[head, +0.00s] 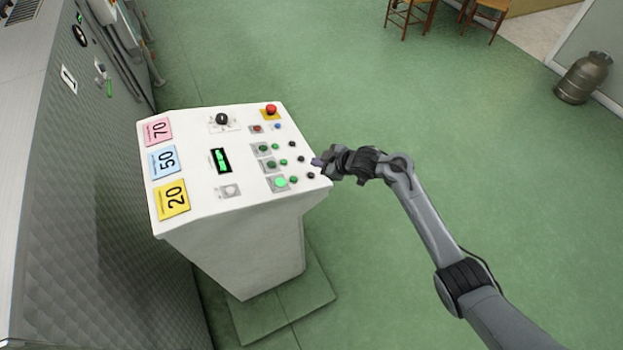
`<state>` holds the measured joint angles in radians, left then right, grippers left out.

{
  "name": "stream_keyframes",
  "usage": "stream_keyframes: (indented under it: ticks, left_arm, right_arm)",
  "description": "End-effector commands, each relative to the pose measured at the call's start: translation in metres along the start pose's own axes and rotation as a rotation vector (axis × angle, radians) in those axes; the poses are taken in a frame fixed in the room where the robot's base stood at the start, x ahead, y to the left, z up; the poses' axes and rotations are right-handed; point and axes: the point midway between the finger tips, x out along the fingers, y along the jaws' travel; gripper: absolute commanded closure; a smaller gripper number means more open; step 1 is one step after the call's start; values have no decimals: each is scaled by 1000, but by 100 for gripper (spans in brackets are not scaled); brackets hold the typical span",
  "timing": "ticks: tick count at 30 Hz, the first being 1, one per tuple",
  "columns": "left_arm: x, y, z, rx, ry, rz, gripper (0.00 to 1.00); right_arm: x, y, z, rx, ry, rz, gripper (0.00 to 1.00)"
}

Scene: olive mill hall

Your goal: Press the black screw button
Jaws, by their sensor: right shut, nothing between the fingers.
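A white control console (200,205) stands in the middle of the head view with a sloped top panel. Several small black buttons (310,175) run along the panel's right side, beside green ones. Labels are too small to read, so I cannot tell which black button is the screw one. My right gripper (317,161) is shut and empty at the panel's right edge, close to the black buttons. I cannot tell whether it touches one. My left gripper is out of view.
A red emergency button (271,110), a black knob (222,119), a green-lit display (221,160) and a lit green button (280,183) are on the panel. A quilted metal machine (90,190) stands close on the left. Green floor right of the console is open.

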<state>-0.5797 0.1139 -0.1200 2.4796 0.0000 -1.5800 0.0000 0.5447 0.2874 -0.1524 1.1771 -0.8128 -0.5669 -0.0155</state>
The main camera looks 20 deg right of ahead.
Motion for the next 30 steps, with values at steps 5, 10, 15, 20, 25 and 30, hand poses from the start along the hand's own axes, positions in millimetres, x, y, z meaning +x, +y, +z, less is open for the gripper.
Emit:
stream_keyframes:
  ticks: [5, 10, 15, 20, 25, 30]
  left_arm:
    - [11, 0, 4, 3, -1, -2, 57]
    - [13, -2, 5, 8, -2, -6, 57]
    - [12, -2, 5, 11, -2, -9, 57]
    - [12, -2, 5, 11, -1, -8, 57]
    - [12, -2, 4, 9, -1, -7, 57]
    - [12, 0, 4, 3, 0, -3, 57]
  right_arm:
    - [13, -9, 9, 1, 0, -1, 100]
    - [16, -12, 11, 1, 0, -1, 100]
    - [16, -12, 11, 1, 0, -1, 100]
    - [16, -12, 11, 1, 0, -1, 100]
    - [16, -12, 11, 1, 0, -1, 100]
    - [16, -12, 11, 1, 0, -1, 100]
